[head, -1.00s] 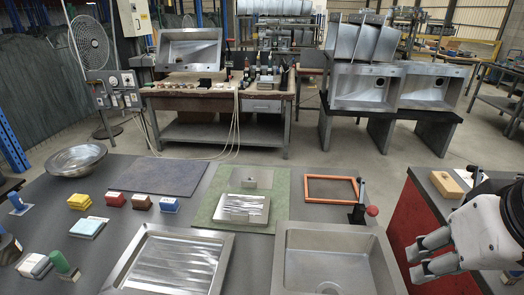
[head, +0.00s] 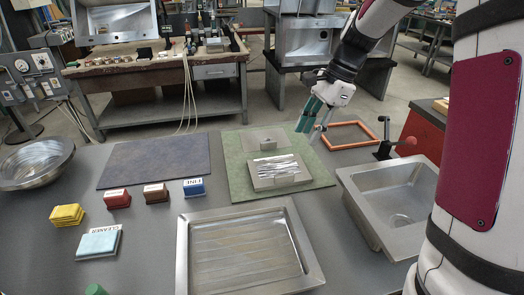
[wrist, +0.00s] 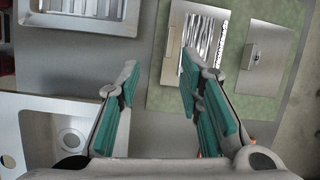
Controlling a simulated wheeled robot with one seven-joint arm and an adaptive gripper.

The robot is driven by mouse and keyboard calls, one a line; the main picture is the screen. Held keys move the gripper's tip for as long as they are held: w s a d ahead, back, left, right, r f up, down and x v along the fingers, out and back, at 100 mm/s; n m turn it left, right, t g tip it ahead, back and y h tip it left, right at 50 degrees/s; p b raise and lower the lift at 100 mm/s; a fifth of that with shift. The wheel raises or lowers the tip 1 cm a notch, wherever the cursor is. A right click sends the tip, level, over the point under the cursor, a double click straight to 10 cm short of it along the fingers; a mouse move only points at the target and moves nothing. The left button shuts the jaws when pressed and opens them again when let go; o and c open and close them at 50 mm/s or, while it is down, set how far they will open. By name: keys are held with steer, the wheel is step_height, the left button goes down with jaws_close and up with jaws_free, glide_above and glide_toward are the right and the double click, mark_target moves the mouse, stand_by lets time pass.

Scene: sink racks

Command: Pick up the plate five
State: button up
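Two metal plates lie on the green mat. A nearer one (head: 279,181) has bright streaks on top, and it shows in the wrist view (wrist: 174,50) too. A farther, plain thin one (head: 250,140) carries a small raised piece and also shows in the wrist view (wrist: 272,37). I see no number on either, so I cannot tell which is plate five. My gripper (head: 305,124) is above the right edge of the mat, right of the plates. In the wrist view my gripper (wrist: 160,72) has its green-padded fingers wide apart with nothing between them.
The green mat (head: 237,185) has bare room around the plates. A steel tray (head: 183,250) lies in front and a sink (head: 352,185) to the right. An orange frame (head: 329,147) and a red-knobbed lever clamp (head: 384,150) stand behind the sink. Small blocks and a bowl (head: 35,165) are left.

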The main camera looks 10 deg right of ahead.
step_height(320, 180, down, 4)
steer(key=w+d+m, duration=0.1)
steer(key=w+m, duration=0.1)
steer(key=w, duration=0.1)
glide_above(285, 175)
steer(key=d, duration=0.3)
steer(key=shift+y, duration=0.3)
step_height(285, 175, down, 7)
steer(key=shift+w+r+b, duration=0.1)
steer(key=shift+b, duration=0.3)
steer(key=shift+x, duration=2.9)
steer(key=shift+a, duration=0.15)
steer(key=shift+r, duration=0.1)
steer(key=shift+c, duration=0.3)
jaws_close()
